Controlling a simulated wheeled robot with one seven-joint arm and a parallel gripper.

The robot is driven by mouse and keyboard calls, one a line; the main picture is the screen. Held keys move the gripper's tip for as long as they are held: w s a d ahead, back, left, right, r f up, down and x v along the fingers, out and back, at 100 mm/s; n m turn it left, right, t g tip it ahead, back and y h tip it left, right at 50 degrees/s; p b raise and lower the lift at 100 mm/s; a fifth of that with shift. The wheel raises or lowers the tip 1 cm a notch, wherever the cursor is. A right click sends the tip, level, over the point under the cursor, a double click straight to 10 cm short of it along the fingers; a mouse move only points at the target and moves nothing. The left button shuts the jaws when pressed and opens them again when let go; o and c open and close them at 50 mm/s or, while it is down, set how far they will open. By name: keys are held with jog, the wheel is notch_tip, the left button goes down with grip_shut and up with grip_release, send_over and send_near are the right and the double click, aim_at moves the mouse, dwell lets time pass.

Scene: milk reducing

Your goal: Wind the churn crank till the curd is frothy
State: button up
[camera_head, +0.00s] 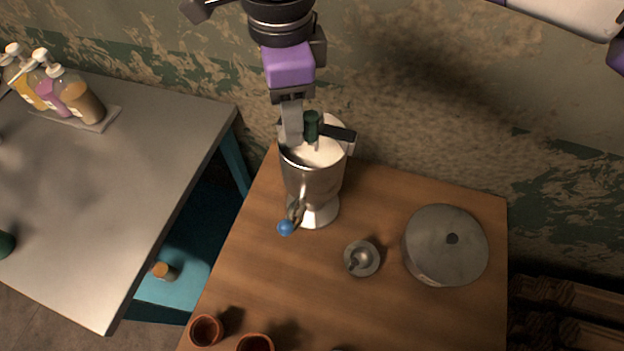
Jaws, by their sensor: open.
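The churn (312,182) is a shiny metal vessel on a flared foot, upright near the back left of the wooden table. White curd (322,153) fills its top; I cannot tell how frothy it is. A dark bar (338,133) spans its mouth, and a dark green knob (311,124), seemingly the crank's grip, stands near the middle. My gripper (294,135) points down over the mouth, with its grey finger just left of the knob. It is open. The fingers overlap from this side, and I cannot tell whether they touch the knob.
A spout with a blue ball (285,228) sticks out from the churn's front. On the wooden table (300,290) are a small metal dish (361,258), a round metal lid (432,240) and clay cups (206,330). A grey table (130,190) with pump bottles (80,98) stands left.

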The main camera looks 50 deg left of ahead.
notch_tip(320, 180, up, 9)
jog(key=p, duration=0.5)
dwell(0.3)
dwell(0.5)
